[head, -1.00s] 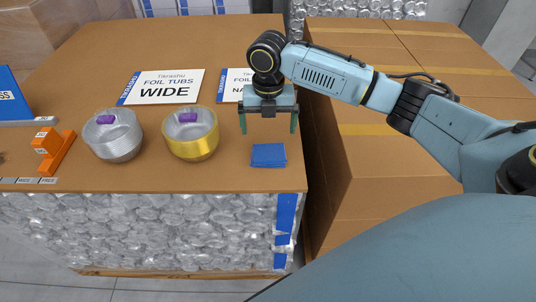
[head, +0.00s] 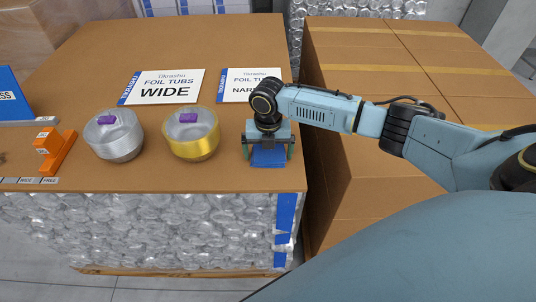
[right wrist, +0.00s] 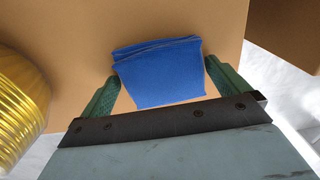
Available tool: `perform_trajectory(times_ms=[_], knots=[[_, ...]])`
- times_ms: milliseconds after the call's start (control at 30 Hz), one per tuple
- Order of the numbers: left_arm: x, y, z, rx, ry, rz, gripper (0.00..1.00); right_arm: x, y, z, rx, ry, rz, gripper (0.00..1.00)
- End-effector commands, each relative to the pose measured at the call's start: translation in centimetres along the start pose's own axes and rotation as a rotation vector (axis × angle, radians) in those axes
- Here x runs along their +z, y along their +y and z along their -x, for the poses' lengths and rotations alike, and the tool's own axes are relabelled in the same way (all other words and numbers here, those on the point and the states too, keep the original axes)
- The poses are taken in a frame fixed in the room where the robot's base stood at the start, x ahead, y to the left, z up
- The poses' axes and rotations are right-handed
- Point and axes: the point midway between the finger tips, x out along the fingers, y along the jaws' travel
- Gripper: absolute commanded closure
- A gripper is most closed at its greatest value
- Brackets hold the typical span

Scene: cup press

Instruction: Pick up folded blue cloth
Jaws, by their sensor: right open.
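The folded blue cloth (head: 268,158) lies flat on the brown table near its front right corner. My right gripper (head: 268,154) is low over the cloth, with one green finger on each side of it. In the right wrist view the cloth (right wrist: 160,70) sits between the two open fingers (right wrist: 160,88). Small gaps show between cloth and fingers, so it is not clamped. Whether the fingertips touch the table I cannot tell. My left gripper is not in view.
A gold foil tub roll (head: 192,135) stands just left of my right gripper, with a silver one (head: 114,135) farther left. Two signs (head: 163,86) lie behind them. An orange block (head: 54,150) is at the left. Cardboard boxes (head: 375,150) stand beyond the table's right edge.

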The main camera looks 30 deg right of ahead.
Motion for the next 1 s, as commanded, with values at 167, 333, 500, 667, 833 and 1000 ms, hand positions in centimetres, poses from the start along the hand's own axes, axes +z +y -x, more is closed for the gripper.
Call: perform_trajectory(times_ms=[167, 333, 500, 667, 833, 1000], knots=[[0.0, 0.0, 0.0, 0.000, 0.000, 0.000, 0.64, 0.0, 0.0, 0.0, 0.000, 0.000, 0.000, 0.17], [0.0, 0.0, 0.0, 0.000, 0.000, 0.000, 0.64, 0.0, 0.0, 0.1, 0.001, 0.000, 0.000, 0.32], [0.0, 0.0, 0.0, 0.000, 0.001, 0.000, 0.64, 0.0, 0.0, 0.2, 0.001, 0.000, 0.000, 0.32], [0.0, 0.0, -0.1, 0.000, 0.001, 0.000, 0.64, 0.1, 0.1, 1.8, 0.004, -0.002, 0.001, 0.32], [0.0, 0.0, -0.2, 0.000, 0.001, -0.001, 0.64, 0.1, 0.1, 5.3, 0.004, -0.003, 0.001, 0.32], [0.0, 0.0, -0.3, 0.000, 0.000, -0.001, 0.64, 0.1, 0.1, 8.3, 0.003, -0.002, -0.001, 0.32]])
